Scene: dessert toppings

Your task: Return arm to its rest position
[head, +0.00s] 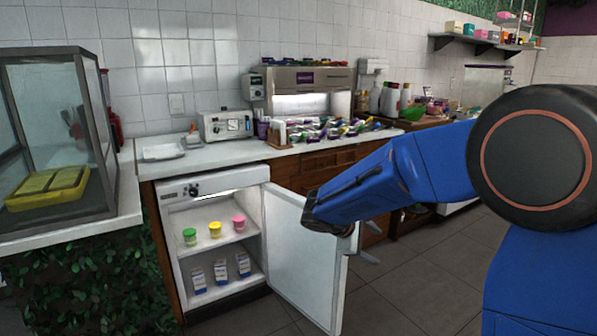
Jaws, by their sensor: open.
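My blue arm reaches in from the right of the head view, with its forearm bent toward the open fridge door. My gripper (373,244) shows just right of the door, partly hidden behind the arm and the door edge. Its two grey fingers are spread apart, with nothing seen between them. The white fridge door (300,258) stands open. I cannot tell whether the gripper touches it.
The small fridge (213,187) holds green, yellow and pink tubs on its upper shelf and small cartons below. A cluttered counter (225,155) runs along the wall. A glass case (95,130) stands at left. Tiled floor (420,275) is open in front.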

